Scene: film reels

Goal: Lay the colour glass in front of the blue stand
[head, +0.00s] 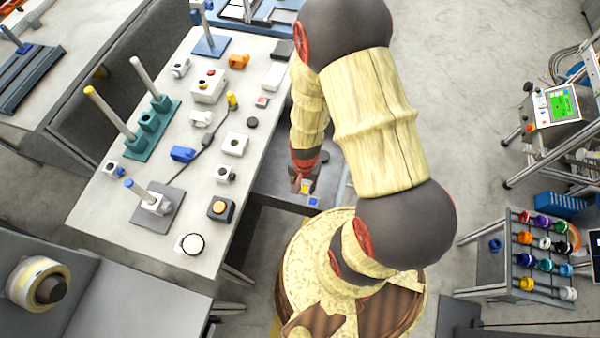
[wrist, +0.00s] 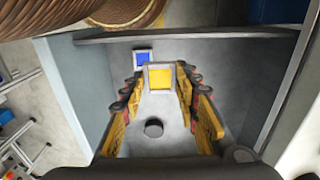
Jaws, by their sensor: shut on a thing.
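The colour glass (wrist: 160,78) is a small yellow square in a pale grey frame. My gripper (wrist: 162,85) is shut on it, with a yellow-padded finger on each side, over a grey tray in the wrist view. In the head view my gripper (head: 303,180) is low beside the long table, with the yellow glass (head: 306,187) at its tips. The blue stand (head: 210,45), a flat blue base with an upright post, is at the far end of the long table, well away from my gripper.
A blue framed square (wrist: 143,56) and a dark round piece (wrist: 154,128) lie in the grey tray (wrist: 225,50). The long table (head: 100,205) holds a teal stand (head: 150,128) with two posts, a grey stand (head: 150,215) and several small devices.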

